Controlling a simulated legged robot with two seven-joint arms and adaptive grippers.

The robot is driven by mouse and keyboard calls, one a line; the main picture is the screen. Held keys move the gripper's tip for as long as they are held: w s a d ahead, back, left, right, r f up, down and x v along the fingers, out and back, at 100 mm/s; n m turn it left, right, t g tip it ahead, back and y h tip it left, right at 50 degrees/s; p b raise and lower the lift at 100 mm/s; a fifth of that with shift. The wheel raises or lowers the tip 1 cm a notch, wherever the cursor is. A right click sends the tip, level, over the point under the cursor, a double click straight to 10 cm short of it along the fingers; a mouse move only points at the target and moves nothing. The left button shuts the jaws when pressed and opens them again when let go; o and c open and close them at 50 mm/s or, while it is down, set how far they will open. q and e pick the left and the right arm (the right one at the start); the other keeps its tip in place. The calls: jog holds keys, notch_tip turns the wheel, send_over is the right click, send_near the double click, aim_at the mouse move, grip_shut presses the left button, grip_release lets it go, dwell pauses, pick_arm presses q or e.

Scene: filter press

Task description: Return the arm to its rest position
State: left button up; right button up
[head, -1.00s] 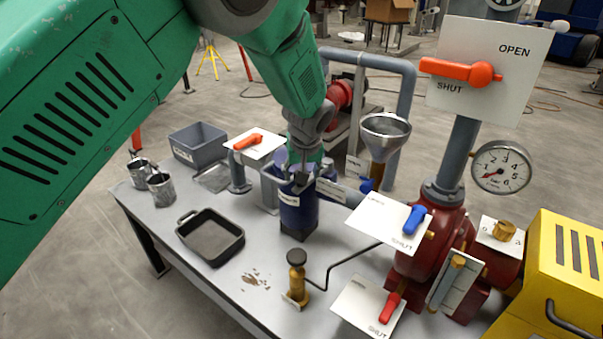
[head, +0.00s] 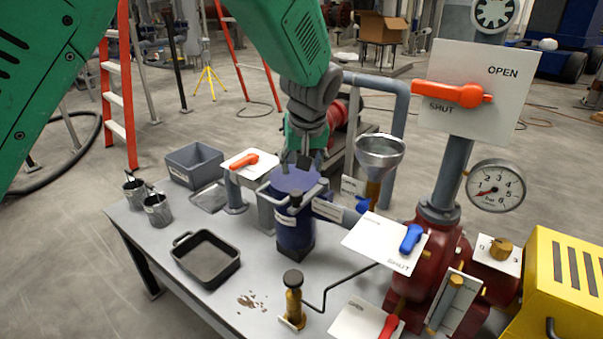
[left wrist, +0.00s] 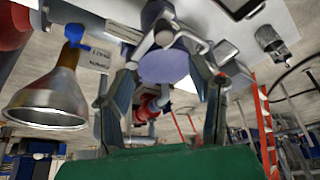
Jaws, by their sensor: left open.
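My left gripper (head: 302,162) is at the end of the green arm in the head view, pointing down just above the blue press vessel (head: 294,240). Its fingers are spread with nothing between them. In the left wrist view the open fingers (left wrist: 163,68) stand either side of the vessel's pale blue top (left wrist: 163,64), with a gap to it. The vessel stands upright on the grey table (head: 220,300), with a dark handle at its front. My right gripper is in neither view.
A metal funnel (head: 380,152) and a red-handled valve plate (head: 478,110) stand to the right, with a pressure gauge (head: 496,186). A black tray (head: 207,258), two metal cups and a grey bin (head: 194,163) are on the left. A brass pump (head: 293,300) stands in front.

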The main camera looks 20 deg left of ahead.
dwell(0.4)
pick_arm(q)
jog(key=s+a+f+m+g+b, duration=0.1)
jog(key=s+f, duration=0.4)
jog(key=f, duration=0.4)
jog(key=s+a+f+m+h+b, duration=0.1)
jog(key=s+a+f, duration=0.1)
jog(key=s+f, duration=0.5)
jog(key=s+a+f+m+g+b, duration=0.15)
jog(key=s+f, duration=0.25)
jog(key=f, duration=0.7)
jog(key=s+f+m, duration=0.1)
jog(key=s+f, duration=0.2)
jog(key=s, duration=0.4)
jog(key=s+a+f+m+h, duration=0.1)
jog(key=s+f, duration=0.2)
jog(key=s, duration=0.5)
jog(key=s+f+m+b, duration=0.1)
jog(key=s+f, duration=0.2)
jog(key=s, duration=0.4)
jog(key=shift+s+a+f+g, duration=0.15)
jog(key=shift+s+f+g, duration=0.1)
jog(key=shift+s+g, duration=0.15)
jog(key=shift+w+m, duration=0.2)
jog(key=shift+m, duration=0.05)
